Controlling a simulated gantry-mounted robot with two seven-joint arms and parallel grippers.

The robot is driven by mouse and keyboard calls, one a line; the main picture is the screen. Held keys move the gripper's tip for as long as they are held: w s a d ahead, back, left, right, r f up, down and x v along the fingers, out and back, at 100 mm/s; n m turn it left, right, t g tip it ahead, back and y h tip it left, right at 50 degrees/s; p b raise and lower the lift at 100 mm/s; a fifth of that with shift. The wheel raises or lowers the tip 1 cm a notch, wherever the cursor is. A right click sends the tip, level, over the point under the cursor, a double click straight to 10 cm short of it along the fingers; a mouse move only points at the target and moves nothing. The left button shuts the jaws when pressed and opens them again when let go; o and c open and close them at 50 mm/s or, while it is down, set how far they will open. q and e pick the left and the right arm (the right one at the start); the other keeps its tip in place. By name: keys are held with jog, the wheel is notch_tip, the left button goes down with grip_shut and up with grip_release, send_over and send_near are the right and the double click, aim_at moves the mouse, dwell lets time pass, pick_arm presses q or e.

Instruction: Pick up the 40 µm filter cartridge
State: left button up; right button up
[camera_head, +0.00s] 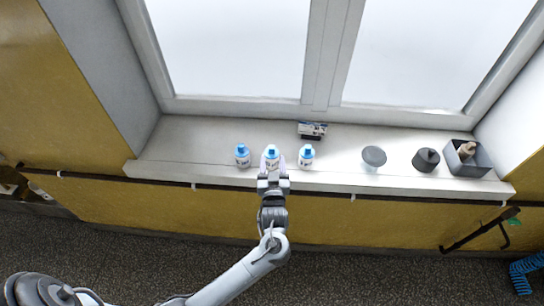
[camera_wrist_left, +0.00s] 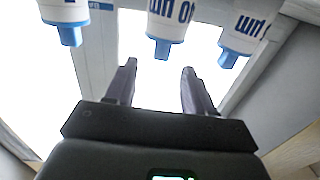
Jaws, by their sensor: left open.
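Three white cartridges with blue caps and blue print stand in a row on the window sill. They are the left cartridge (camera_head: 242,156), the middle cartridge (camera_head: 272,158) and the right cartridge (camera_head: 306,157). Their numbers are too small or cut off to tell which is the 40 µm one. My left gripper (camera_head: 272,165) is open and empty, lined up with the middle cartridge. In the left wrist view its two fingers (camera_wrist_left: 158,72) are apart, with the middle cartridge (camera_wrist_left: 170,22) beyond the tips, upside down in the picture. My right gripper is not in view.
A small boxy item (camera_head: 312,130) lies behind the right cartridge near the window. Farther right on the sill (camera_head: 210,148) are a grey round-topped item (camera_head: 374,156), a black item (camera_head: 426,160) and a grey bin (camera_head: 480,168) holding a tan object.

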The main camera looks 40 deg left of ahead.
aim_at(272, 150)
pick_arm(q)
jog(key=shift+b+x, duration=0.35)
jog(key=shift+x, duration=3.65)
jog(key=shift+r, duration=0.2)
grip_shut()
